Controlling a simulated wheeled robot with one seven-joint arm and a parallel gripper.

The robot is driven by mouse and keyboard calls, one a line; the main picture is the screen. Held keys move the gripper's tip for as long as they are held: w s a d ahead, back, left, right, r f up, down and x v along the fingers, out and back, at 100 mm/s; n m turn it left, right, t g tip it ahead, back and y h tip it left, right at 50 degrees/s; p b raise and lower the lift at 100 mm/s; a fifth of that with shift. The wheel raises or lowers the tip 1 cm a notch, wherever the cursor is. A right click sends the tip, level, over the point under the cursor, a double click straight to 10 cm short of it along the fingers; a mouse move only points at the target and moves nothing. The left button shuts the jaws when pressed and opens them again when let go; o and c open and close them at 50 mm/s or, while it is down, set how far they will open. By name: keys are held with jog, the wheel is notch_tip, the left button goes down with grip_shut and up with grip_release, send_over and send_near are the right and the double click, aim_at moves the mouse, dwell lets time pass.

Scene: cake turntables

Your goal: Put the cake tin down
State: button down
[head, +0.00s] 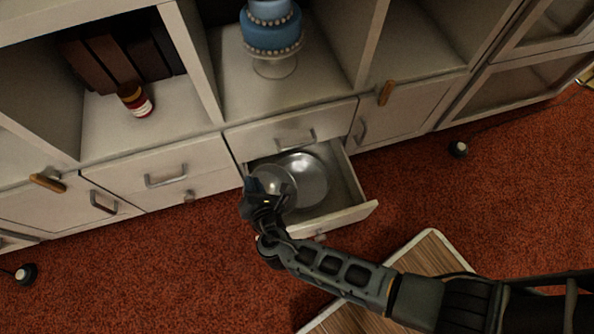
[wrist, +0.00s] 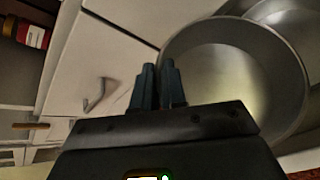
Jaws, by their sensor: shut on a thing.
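A round, shallow grey metal cake tin (head: 274,183) is at my gripper (head: 256,190), over the left part of an open drawer (head: 350,190). In the wrist view the tin (wrist: 292,72) fills the right side, and my gripper (wrist: 159,78) has its two fingers close together at the tin's left rim, shut on it. A second round metal tin (head: 310,176) lies in the drawer to the right of the held one, partly behind it; it also shows at the top right of the wrist view (wrist: 302,28). I cannot tell whether the held tin touches the drawer or the second tin.
The drawer belongs to a white cabinet (head: 215,183). Above it, a blue tiered cake (head: 271,35) stands on a stand (head: 275,66). A red-and-white jar (head: 135,99) lies on the left shelf. The drawer's right part is bare. A wood-topped piece (head: 425,255) stands near my arm on red carpet.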

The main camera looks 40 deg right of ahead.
aim_at(283, 178)
jog(key=f, duration=0.2)
jog(key=f+b, duration=0.1)
jog(key=shift+s+a+f, duration=0.1)
jog(key=shift+a+f, duration=0.2)
jog(key=shift+f, duration=0.1)
jog(key=shift+d+f+y, duration=0.1)
jog(key=shift+f+y, duration=0.2)
jog(key=shift+f, duration=0.05)
jog(key=d+f+b, duration=0.1)
jog(key=d, duration=0.2)
jog(key=w+d+f+b, duration=0.1)
jog(key=d+f+b, duration=0.1)
jog(key=d, duration=0.1)
jog(key=w+d+f+b, duration=0.1)
jog(key=d+f+b, duration=0.1)
jog(key=d, duration=0.2)
jog(key=shift+f, duration=0.2)
jog(key=shift+w+d+f, duration=0.1)
jog(key=shift+d+f, duration=0.05)
jog(key=shift+d, duration=0.25)
jog(key=d, duration=0.1)
jog(key=f+b, duration=0.1)
jog(key=d+f+b, duration=0.1)
jog(key=shift+w+d, duration=0.25)
jog(key=shift+d, duration=0.05)
